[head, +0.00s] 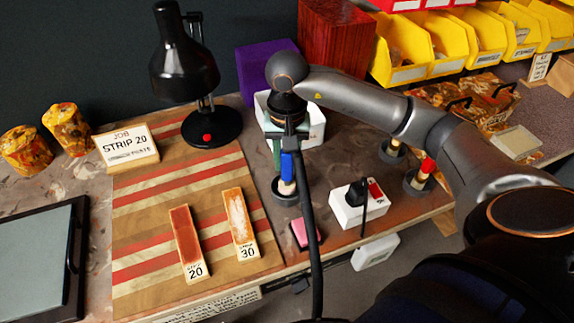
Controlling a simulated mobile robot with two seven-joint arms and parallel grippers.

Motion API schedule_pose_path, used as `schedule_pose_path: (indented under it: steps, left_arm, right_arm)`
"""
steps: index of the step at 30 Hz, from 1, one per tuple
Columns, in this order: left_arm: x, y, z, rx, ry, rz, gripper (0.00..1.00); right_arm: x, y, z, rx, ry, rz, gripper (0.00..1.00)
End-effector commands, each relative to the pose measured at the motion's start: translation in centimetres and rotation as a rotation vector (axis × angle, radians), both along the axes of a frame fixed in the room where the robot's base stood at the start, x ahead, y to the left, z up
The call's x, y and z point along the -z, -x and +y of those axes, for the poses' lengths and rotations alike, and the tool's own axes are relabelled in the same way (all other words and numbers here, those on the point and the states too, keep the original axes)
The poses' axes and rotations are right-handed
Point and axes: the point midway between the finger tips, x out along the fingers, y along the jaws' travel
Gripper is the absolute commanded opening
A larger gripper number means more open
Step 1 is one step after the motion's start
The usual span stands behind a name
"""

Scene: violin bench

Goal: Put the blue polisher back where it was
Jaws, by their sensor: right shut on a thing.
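The blue polisher (287,166) is upright in my right gripper (288,151), which is shut on it near its top. Its pale lower end is at a round dark holder (286,198) on the bench; I cannot tell whether it rests on the bottom or hangs just above. A red-topped polisher (427,166) stands in another round holder (418,184) to the right. A third holder (391,150) is partly hidden by my right arm. My left gripper is not in view.
A white box (348,213) with a black piece and a pink block (305,234) lie near the front edge. Strips 20 (186,238) and 30 (239,221) lie on the striped board (140,260). A black lamp (184,70) and a white bin (314,130) stand behind.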

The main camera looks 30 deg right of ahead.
Motion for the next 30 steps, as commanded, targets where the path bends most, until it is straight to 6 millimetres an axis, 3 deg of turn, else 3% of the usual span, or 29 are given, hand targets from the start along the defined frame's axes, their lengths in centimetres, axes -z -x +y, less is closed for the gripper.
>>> schedule_pose_path:
  steps: [4,16,17,18,24,30]
  left_arm:
    - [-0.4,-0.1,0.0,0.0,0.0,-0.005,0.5]
    - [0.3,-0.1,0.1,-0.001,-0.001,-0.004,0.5]
    - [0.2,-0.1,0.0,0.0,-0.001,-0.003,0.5]
    - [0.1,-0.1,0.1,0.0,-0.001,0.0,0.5]
    - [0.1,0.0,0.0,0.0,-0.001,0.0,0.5]
    - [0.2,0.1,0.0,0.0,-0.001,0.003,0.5]
  right_arm:
    - [1.8,0.1,0.1,-0.002,-0.002,0.002,0.0]
    - [2.5,0.1,0.1,-0.002,-0.002,-0.001,0.0]
    - [2.5,0.1,0.1,-0.002,-0.001,0.0,0.33]
    - [2.4,0.1,0.1,-0.002,-0.001,0.0,0.38]
    - [2.3,0.1,0.1,-0.002,-0.001,0.001,0.6]
    - [2.3,0.1,0.1,-0.002,-0.001,0.001,0.62]
